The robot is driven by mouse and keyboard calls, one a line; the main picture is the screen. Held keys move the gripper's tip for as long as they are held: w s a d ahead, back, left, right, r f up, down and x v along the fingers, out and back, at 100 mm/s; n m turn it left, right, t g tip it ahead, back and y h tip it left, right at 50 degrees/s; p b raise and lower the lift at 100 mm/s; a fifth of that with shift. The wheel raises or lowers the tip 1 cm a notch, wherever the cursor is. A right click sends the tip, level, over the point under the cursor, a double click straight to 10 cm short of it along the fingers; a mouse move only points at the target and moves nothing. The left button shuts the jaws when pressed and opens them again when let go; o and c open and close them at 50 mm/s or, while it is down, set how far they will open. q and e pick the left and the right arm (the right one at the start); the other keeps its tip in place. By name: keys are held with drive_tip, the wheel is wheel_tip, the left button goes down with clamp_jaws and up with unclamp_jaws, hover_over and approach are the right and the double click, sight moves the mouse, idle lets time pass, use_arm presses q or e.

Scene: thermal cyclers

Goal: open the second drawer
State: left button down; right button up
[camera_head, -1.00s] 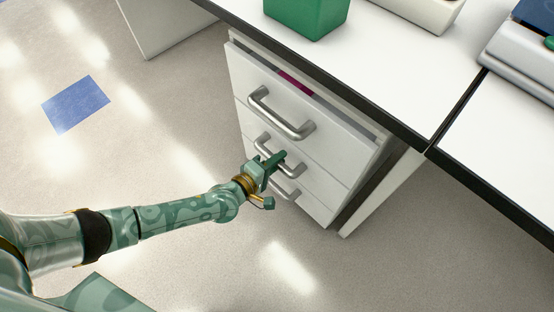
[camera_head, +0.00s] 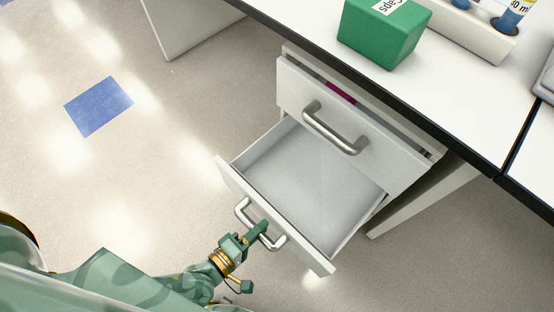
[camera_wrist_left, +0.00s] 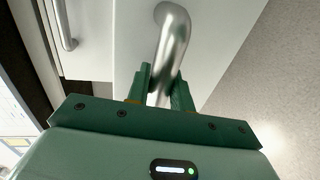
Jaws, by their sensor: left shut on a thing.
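The second drawer (camera_head: 310,185) of the white cabinet is pulled well out, and its inside is empty and grey. Its silver handle (camera_head: 244,212) is on the front panel. My left gripper (camera_head: 262,232) is shut on this handle. In the left wrist view, the green fingers (camera_wrist_left: 160,88) sit on either side of the metal handle bar (camera_wrist_left: 173,45). My right gripper is in neither view.
The top drawer (camera_head: 330,120) above stands slightly open, with something magenta (camera_head: 341,92) inside. A green box (camera_head: 384,35) and a white rack (camera_head: 475,28) are on the bench top. Open floor (camera_head: 150,160) lies to the left.

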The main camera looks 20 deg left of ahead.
use_arm(q)
drive_tip(key=f+v, duration=0.1)
drive_tip(key=v, duration=0.6)
drive_tip(key=shift+s+f, duration=0.2)
drive_tip(key=shift+f, duration=0.1)
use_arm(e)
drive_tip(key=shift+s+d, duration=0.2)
use_arm(q)
drive_tip(key=c, duration=1.3)
unclamp_jaws()
drive_tip(key=shift+o, duration=0.2)
